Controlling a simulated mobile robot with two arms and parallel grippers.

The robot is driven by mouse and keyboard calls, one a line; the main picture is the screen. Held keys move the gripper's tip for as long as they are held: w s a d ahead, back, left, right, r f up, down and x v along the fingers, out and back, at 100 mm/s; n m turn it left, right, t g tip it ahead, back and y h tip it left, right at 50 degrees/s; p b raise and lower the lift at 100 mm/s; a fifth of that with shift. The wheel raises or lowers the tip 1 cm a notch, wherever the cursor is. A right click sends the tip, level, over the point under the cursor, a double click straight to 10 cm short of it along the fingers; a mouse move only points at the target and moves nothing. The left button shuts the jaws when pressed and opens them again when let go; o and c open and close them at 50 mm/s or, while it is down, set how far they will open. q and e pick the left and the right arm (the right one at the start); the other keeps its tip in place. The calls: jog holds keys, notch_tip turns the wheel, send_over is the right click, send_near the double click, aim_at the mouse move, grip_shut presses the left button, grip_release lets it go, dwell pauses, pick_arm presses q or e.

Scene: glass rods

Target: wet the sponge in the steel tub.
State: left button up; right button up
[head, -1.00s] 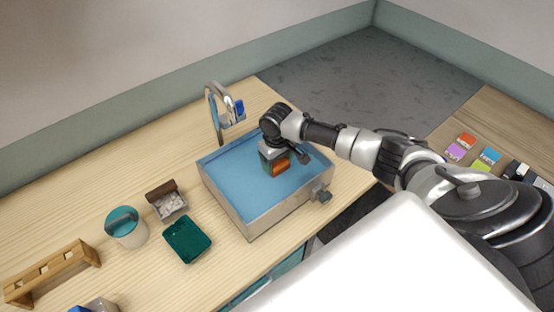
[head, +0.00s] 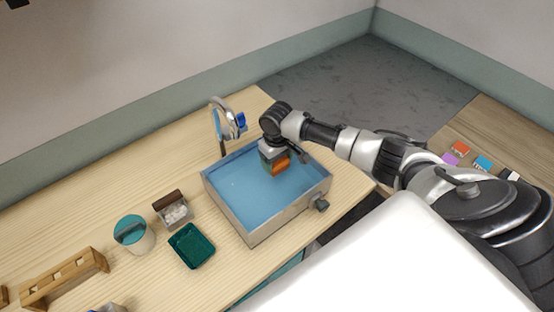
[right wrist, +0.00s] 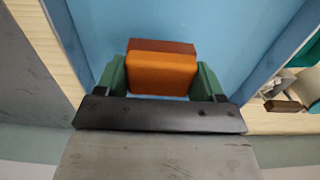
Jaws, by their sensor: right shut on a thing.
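The steel tub (head: 284,220) stands on the wooden counter and holds blue water (head: 242,186). My right gripper (head: 271,157) is over the tub's back right part, pointing down. It is shut on the sponge (head: 281,165), an orange block with a darker red-brown layer. In the right wrist view, the sponge (right wrist: 160,74) sits between the two green fingers, with blue water behind it. I cannot tell whether its underside touches the water. My left gripper is not in view.
A curved faucet (head: 228,112) rises behind the tub, and a knob (head: 320,205) sticks out at its right. To the left are a green tray (head: 191,246), a small box of pale pieces (head: 175,212), a teal-lidded jar (head: 133,234) and a wooden rack (head: 66,278).

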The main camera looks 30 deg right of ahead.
jog(key=shift+r, duration=2.55)
